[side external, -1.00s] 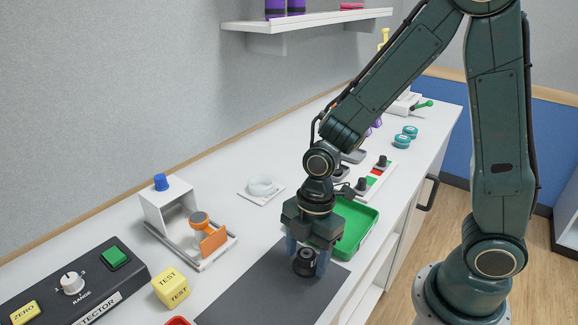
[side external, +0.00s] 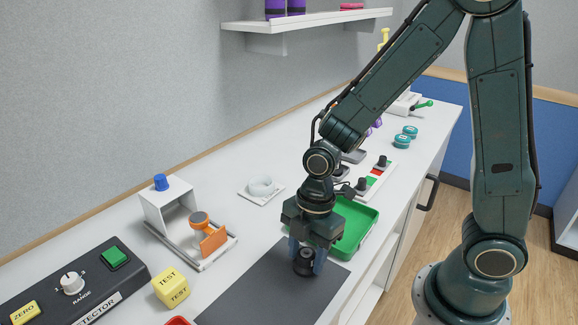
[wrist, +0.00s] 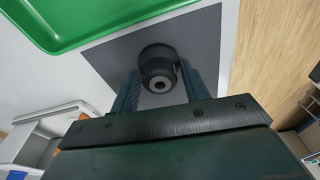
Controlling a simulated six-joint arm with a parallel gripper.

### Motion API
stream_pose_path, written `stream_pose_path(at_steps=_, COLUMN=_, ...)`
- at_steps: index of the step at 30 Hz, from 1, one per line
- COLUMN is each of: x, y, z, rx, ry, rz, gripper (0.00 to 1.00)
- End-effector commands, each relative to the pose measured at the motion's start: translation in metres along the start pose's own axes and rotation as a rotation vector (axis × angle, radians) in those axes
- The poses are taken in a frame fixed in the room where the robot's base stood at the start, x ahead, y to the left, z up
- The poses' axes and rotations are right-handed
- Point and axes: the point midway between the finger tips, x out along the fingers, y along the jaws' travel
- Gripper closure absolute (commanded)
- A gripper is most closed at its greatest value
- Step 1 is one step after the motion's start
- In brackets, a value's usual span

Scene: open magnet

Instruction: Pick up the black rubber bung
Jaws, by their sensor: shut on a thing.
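The black rubber bung (side external: 304,262) is on the dark grey mat (side external: 262,290) near the bench's front edge. It is round, with a narrower top that has a light ring and a dark centre, clear in the wrist view (wrist: 158,78). My gripper (side external: 306,263) points down over the mat, with its blue fingers on either side of the bung. In the wrist view the fingers (wrist: 160,85) are shut on the bung. The bung appears upright and at mat level; I cannot tell whether it touches the mat.
A green tray (side external: 372,214) lies right behind my gripper. A yellow TEST block (side external: 171,287), a white stand with an orange part (side external: 208,240) and a black detector box (side external: 95,270) are to the left. The mat's left part is clear.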

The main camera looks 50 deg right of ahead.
Motion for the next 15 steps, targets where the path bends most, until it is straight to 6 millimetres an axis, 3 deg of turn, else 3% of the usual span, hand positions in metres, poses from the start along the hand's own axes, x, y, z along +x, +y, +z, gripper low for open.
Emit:
stream_pose_path(at_steps=8, x=-0.015, y=0.001, z=-0.003, rx=0.0, ry=0.002, rz=0.004, gripper=0.78)
stream_pose_path(at_steps=15, x=-0.046, y=0.001, z=-0.007, rx=0.0, ry=0.002, rz=0.007, gripper=0.78)
